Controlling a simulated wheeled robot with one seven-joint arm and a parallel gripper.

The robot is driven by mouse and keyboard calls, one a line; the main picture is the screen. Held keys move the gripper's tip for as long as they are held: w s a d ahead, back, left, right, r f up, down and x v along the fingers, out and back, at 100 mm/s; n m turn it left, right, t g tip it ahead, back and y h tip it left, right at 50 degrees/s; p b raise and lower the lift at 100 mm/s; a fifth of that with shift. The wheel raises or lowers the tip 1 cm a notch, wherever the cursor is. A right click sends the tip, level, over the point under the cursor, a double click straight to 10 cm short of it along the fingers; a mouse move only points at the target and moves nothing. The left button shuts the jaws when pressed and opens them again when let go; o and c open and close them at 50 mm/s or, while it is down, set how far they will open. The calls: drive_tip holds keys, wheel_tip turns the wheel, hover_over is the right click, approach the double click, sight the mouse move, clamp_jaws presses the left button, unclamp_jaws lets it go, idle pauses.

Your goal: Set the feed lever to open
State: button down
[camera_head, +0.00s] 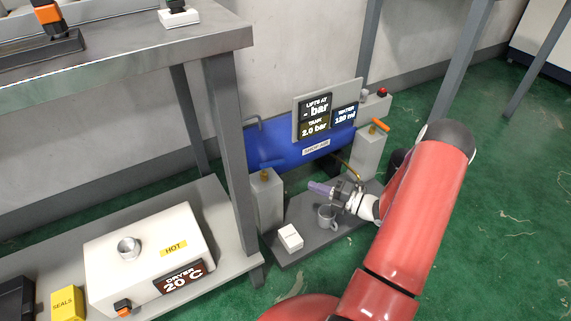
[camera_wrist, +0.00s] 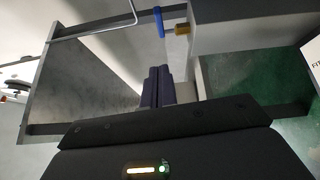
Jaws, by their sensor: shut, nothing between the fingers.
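A blue lever (camera_head: 272,163) sits on a brass fitting on top of the left grey post (camera_head: 268,200), in front of the blue tank. An orange lever (camera_head: 380,126) sits on a brass fitting on the right post (camera_head: 369,154). No label shows which one is the feed lever. My gripper (camera_head: 314,186) is between the posts, low in front of the tank, right of the blue lever and apart from it. In the wrist view my gripper (camera_wrist: 158,72) has its dark fingers together and empty. The blue lever (camera_wrist: 159,22) and its brass fitting (camera_wrist: 182,29) appear beyond the fingertips.
The blue tank (camera_head: 265,145) carries a display panel (camera_head: 327,108) reading tank 2.0 bar. A grey mug (camera_head: 327,217) and a small white box (camera_head: 290,238) stand on the low plate below my gripper. A table leg (camera_head: 232,160) stands left of the left post.

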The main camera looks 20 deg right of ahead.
sight(283, 163)
drive_tip(key=w+a+m, duration=0.1)
drive_tip(key=w+a, duration=0.5)
drive_tip(key=w, duration=0.4)
drive_tip(key=shift+w+a+h+b, duration=0.25)
drive_tip(key=shift+h+b, duration=0.05)
drive_tip(key=shift+b, duration=0.05)
drive_tip(key=shift+w+d+n+g+y, duration=0.25)
drive_tip(key=shift+w+n+g+y, duration=0.15)
drive_tip(key=shift+w, duration=0.3)
drive_tip(key=shift+w+d+n+g+y, duration=0.3)
drive_tip(key=shift+w+y, duration=0.1)
drive_tip(key=shift+w, duration=0.25)
drive_tip(key=shift+r, duration=0.1)
drive_tip(key=shift+s, duration=0.1)
